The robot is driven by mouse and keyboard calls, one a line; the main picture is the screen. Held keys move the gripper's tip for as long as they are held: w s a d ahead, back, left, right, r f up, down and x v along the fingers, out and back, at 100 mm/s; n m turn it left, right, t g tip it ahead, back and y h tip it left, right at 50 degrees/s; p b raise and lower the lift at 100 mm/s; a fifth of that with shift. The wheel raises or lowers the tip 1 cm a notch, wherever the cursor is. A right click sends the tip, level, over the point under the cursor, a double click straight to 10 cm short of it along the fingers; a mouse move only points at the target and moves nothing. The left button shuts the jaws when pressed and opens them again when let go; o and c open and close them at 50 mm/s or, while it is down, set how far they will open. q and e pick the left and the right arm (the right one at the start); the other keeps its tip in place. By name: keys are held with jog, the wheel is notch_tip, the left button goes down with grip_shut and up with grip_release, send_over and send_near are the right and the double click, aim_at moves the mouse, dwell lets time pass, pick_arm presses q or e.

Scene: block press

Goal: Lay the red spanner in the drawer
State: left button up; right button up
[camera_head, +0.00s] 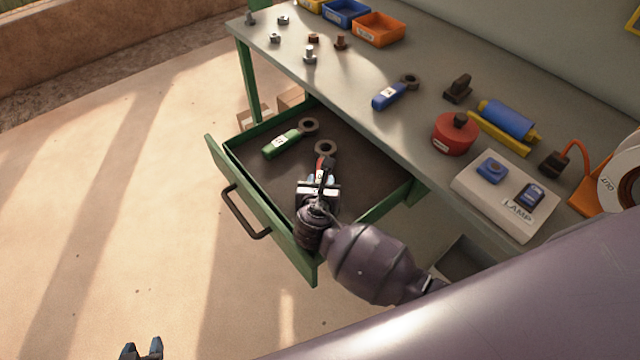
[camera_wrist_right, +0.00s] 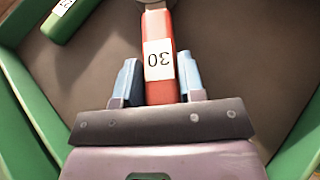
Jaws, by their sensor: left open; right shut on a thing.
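The red spanner (camera_wrist_right: 160,62) is marked 30 and lies between the blue fingers of my right gripper (camera_wrist_right: 157,82) in the right wrist view. In the head view its red handle and grey ring head (camera_head: 326,149) show over the open green drawer (camera_head: 265,225). My right gripper (camera_head: 321,180) is shut on the handle, inside the drawer's outline. I cannot tell whether the spanner touches the drawer floor. My left gripper (camera_head: 141,350) is open and empty at the bottom left of the head view, over the floor, partly cut off.
A green spanner (camera_head: 286,142) lies in the drawer, left of the red one. A blue spanner (camera_head: 393,94) lies on the bench (camera_head: 350,65). A red round can (camera_head: 455,134) and a lamp switch box (camera_head: 506,197) stand on the bench at the right.

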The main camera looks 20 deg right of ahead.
jog(key=shift+f, duration=0.1)
jog(key=o, duration=1.1)
jog(key=shift+f, duration=0.1)
jog(key=shift+s+r, duration=0.1)
jog(key=shift+r, duration=0.1)
jog(key=p+v, duration=0.1)
jog(key=v, duration=0.5)
jog(key=shift+s+a+r, duration=0.15)
jog(key=shift+s+a, duration=0.05)
jog(key=shift+s, duration=0.05)
jog(key=shift+s+a+r, duration=0.1)
jog(key=shift+s+a, duration=0.05)
jog(key=shift+s, duration=0.2)
